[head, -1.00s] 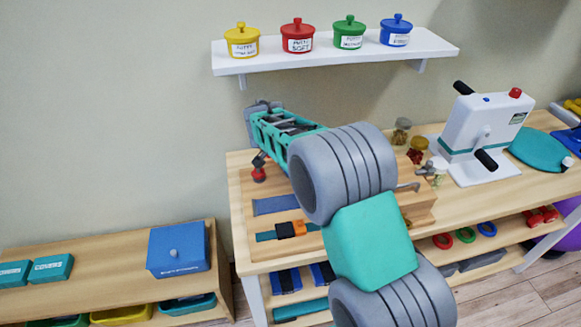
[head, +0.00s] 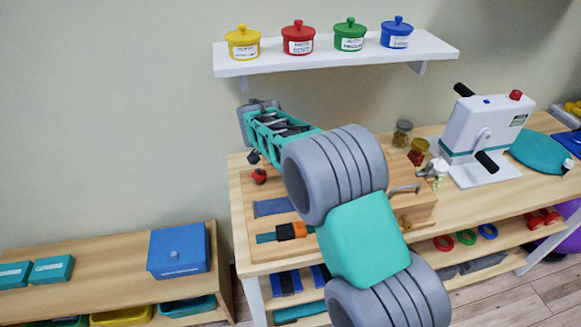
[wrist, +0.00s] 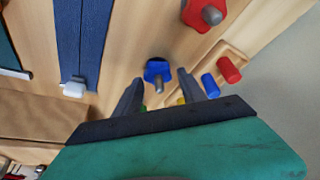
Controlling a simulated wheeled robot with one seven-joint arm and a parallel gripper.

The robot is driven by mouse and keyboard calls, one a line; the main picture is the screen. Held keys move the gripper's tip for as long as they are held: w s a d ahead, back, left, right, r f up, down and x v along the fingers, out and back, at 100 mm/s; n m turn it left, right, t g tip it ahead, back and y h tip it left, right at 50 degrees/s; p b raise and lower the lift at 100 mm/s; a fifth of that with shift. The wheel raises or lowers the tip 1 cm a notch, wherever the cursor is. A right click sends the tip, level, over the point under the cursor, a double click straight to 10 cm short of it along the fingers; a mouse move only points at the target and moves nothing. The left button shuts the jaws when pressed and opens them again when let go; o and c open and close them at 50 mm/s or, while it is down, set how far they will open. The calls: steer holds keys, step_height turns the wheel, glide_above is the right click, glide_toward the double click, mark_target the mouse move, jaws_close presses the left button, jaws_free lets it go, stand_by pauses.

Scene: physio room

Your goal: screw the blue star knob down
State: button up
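The blue star knob (wrist: 157,70) shows in the wrist view with a grey stud at its middle, on the wooden board (wrist: 128,40). My gripper (wrist: 160,76) is open, one dark finger on each side of the knob's near edge, with a gap visible on both sides. I cannot tell whether the tips are level with the knob or above it. In the head view my gripper (head: 253,157) is over the back left of the board, and the blue knob is hidden there.
A red star knob (wrist: 203,13) on a grey post stands close by. A red peg (wrist: 228,70) and a blue peg (wrist: 210,86) lie right of the fingers. Blue straps (wrist: 82,40) run along the left. A shelf with lidded pots (head: 335,58) hangs above.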

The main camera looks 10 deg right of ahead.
steer(key=shift+o, duration=0.9)
steer(key=shift+f, duration=0.2)
steer(key=v, duration=0.8)
